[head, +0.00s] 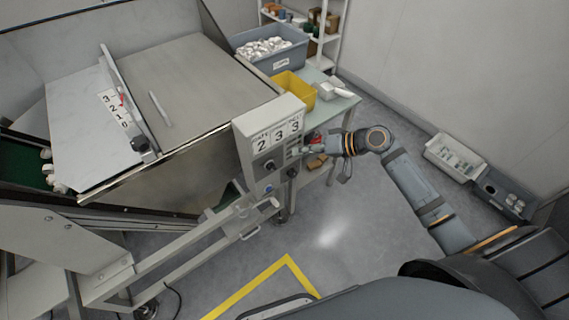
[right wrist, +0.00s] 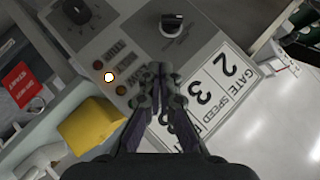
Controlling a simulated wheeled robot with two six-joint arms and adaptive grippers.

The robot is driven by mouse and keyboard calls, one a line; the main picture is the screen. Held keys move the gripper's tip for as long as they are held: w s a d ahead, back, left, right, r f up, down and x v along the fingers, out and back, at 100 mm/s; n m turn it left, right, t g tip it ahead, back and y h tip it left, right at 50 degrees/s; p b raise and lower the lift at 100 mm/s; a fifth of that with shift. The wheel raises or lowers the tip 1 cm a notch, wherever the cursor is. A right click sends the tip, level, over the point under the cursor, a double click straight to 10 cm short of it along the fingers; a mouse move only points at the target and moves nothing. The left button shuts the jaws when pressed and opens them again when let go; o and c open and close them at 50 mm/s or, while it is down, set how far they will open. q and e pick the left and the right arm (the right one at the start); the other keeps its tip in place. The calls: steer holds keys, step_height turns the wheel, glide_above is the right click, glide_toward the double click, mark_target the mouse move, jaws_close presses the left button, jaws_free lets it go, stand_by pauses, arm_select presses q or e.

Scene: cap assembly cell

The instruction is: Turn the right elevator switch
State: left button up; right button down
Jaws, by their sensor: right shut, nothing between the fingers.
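A grey control box (head: 243,148) stands at the right end of the machine, with a number plate reading 2, 3, 3. Below the plate, in the head view, are a left black knob (head: 269,165) and a right dark knob (head: 292,173). The right wrist view shows the black knob (right wrist: 172,22) and the dark knob (right wrist: 77,10) at the top. Which is named the elevator switch is not legible. My right gripper (right wrist: 160,70) is shut and empty in front of the panel, apart from both knobs. My left gripper is out of view.
Small indicators beside the knobs include a lit one (right wrist: 108,77). A yellow bin (head: 300,92) and blue-grey crate (head: 272,62) of white pieces stand behind the box. Open floor (head: 345,225) lies in front.

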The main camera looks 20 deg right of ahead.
mark_target(271, 167)
steer(key=x, duration=0.3)
steer(key=shift+w+a, duration=0.1)
steer(key=shift+a, duration=0.2)
steer(key=shift+s+a+f+p, duration=0.15)
steer(key=shift+a+f+p, duration=0.05)
steer(key=shift+a+f, duration=0.25)
steer(key=shift+s+a+f+p, duration=0.15)
steer(key=shift+s+a+f, duration=0.05)
steer(key=shift+a+f, duration=0.25)
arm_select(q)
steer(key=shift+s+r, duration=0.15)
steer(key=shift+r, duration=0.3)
arm_select(e)
steer(key=shift+s+a+f, duration=0.2)
steer(key=shift+a+f, duration=0.1)
steer(key=shift+f, duration=0.25)
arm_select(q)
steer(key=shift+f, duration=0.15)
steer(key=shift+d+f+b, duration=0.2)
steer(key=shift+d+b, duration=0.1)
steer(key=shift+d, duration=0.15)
arm_select(e)
steer(key=shift+d+f, duration=0.1)
steer(key=shift+f, duration=0.05)
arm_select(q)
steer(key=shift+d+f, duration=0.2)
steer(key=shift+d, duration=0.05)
arm_select(e)
steer(key=shift+f, duration=0.1)
